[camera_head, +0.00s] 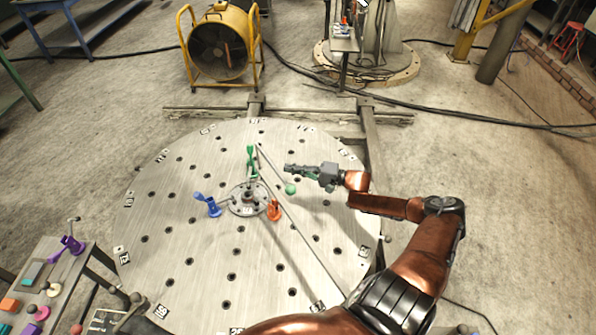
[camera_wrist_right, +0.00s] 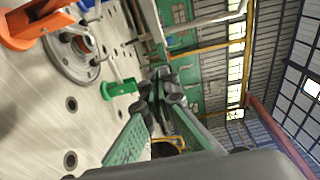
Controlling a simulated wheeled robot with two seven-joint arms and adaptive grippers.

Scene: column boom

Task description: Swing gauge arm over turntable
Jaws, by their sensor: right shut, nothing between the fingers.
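The round grey turntable (camera_head: 190,250) fills the middle of the head view, with rows of dark holes. A long thin pale bar (camera_head: 297,230), which looks like the gauge arm, lies across it from the back middle to the front right. A green ball (camera_head: 291,188) shows beside the bar, just in front of my right gripper (camera_head: 286,168). That gripper is shut and empty over the right back part of the turntable, pointing left. Its closed fingers also show in the right wrist view (camera_wrist_right: 163,84). I cannot tell whether it touches the bar. My left gripper is not in view.
Green (camera_head: 251,160), blue (camera_head: 208,204) and orange (camera_head: 274,210) clamps stand around the central hub (camera_head: 248,199). A side table (camera_head: 48,318) with small coloured items is at the lower left. A yellow fan (camera_head: 218,48) and a column base (camera_head: 385,70) stand behind.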

